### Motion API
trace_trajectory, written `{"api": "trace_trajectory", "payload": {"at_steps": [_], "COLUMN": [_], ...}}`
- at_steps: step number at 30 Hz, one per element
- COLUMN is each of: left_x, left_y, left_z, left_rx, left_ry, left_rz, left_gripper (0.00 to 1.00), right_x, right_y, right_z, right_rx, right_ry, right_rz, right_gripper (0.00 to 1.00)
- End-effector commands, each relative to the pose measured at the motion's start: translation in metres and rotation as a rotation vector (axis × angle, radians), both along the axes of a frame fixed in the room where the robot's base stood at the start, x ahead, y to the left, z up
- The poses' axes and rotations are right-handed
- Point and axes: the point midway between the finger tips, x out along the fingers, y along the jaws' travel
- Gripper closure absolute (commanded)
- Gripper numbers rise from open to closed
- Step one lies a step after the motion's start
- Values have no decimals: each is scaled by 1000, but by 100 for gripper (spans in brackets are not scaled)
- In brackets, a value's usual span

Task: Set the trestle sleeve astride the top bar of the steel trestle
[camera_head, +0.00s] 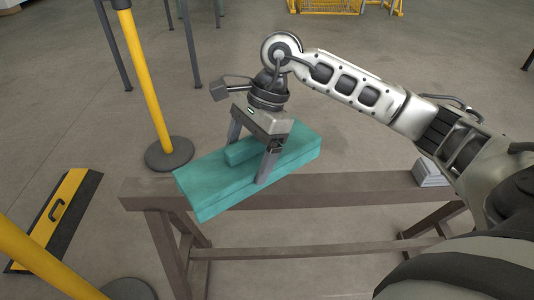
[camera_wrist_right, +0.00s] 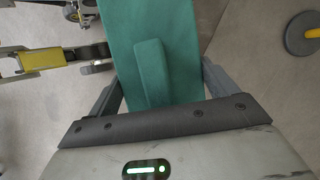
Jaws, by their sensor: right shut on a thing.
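The trestle sleeve is a long teal block (camera_head: 215,184) with a raised ridge along its top. It also shows in the right wrist view (camera_wrist_right: 165,30). My right gripper (camera_head: 250,160) is shut on it from above, with one finger on each side of the ridge. The steel trestle's brown top bar (camera_head: 370,190) runs left to right below the sleeve. The sleeve lies over the bar's left part, turned at an angle to it. The sleeve hides part of the bar and its own underside, so I cannot tell whether they touch. My left gripper is not in view.
A grey stacked block (camera_head: 430,172) sits near the bar's right end. A yellow post (camera_head: 147,80) on a dark round base stands behind the trestle's left end. Another yellow post (camera_head: 35,260) stands at front left. A yellow-black panel (camera_head: 55,220) lies on the floor.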

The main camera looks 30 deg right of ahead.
Motion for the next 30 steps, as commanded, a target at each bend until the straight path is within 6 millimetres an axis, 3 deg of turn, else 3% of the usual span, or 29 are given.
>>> {"api": "trace_trajectory", "payload": {"at_steps": [3,9,23,30], "left_x": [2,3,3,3], "left_y": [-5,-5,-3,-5], "left_z": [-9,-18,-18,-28], "left_rx": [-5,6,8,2], "left_ry": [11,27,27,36], "left_rz": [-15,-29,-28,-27], "left_gripper": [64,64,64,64], "right_x": [3,7,8,8], "right_y": [-23,-44,-46,-45], "right_z": [-16,-21,-21,-27], "right_rx": [0,0,3,11], "right_ry": [4,0,1,2], "right_rz": [-311,-571,-597,-597], "right_gripper": [38,38,38,38]}}
